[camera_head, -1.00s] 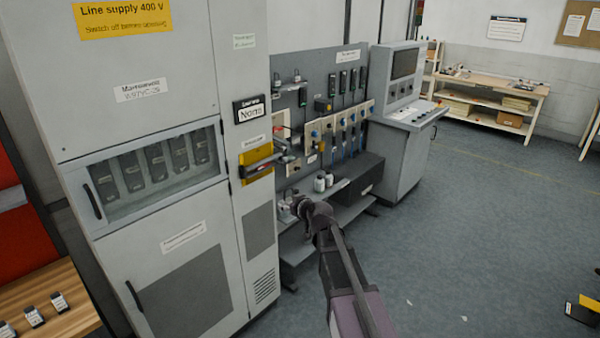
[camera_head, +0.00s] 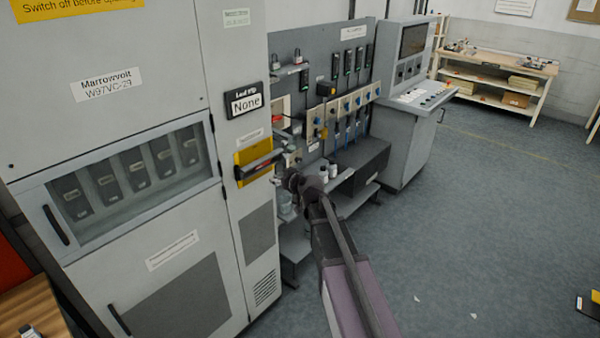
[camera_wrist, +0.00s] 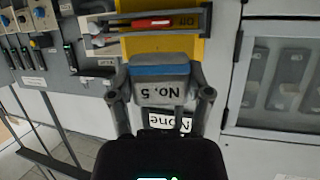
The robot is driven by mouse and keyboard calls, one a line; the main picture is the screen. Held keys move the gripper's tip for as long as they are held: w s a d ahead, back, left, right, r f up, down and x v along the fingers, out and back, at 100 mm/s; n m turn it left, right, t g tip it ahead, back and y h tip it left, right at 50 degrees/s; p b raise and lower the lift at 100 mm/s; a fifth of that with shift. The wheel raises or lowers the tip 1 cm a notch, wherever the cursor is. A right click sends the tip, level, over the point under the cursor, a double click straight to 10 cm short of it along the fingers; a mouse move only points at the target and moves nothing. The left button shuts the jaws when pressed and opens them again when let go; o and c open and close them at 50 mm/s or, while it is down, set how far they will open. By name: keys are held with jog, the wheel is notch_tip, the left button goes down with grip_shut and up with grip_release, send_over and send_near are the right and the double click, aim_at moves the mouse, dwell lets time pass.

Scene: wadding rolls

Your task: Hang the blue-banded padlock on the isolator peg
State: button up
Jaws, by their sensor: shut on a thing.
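The blue-banded padlock (camera_wrist: 160,88) is in the wrist view, upside down in the picture, with "No. 5" on its grey body. My gripper (camera_wrist: 163,92) is shut on it, one finger on each side. The isolator is a yellow plate (camera_wrist: 165,47) with a grey housing and a red handle (camera_wrist: 150,23) by an "Off" label; it lies just beyond the padlock. In the head view my gripper (camera_head: 287,179) is just right of and below the isolator (camera_head: 243,157). The padlock's shackle and the peg cannot be made out clearly.
A grey cabinet (camera_head: 215,60) with a "None" sign (camera_head: 246,103) carries the isolator. Right of it stands a panel (camera_head: 318,60) with switches and small shelves, one bearing padlocks (camera_head: 297,56). White bottles (camera_head: 333,170) stand below. A console (camera_head: 400,130) is farther right; the floor there is open.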

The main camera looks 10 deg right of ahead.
jog(key=shift+w+d, duration=0.1)
jog(key=shift+w, duration=0.4)
jog(key=shift+w+d, duration=0.1)
jog(key=shift+d, duration=0.05)
jog(key=w+d+f+b, duration=0.7)
jog(key=w+f+b, duration=0.1)
jog(key=w, duration=0.1)
jog(key=shift+w+d, duration=0.2)
jog(key=shift+d, duration=0.05)
jog(key=shift+w+a, duration=0.1)
jog(key=shift+w, duration=0.1)
jog(key=w+a+f+b, duration=0.1)
jog(key=w+a, duration=0.4)
jog(key=w, duration=0.2)
jog(key=shift+w+a+f+b, duration=0.25)
jog(key=shift+a+f+b, duration=0.05)
jog(key=shift+b, duration=0.05)
dwell(1.6)
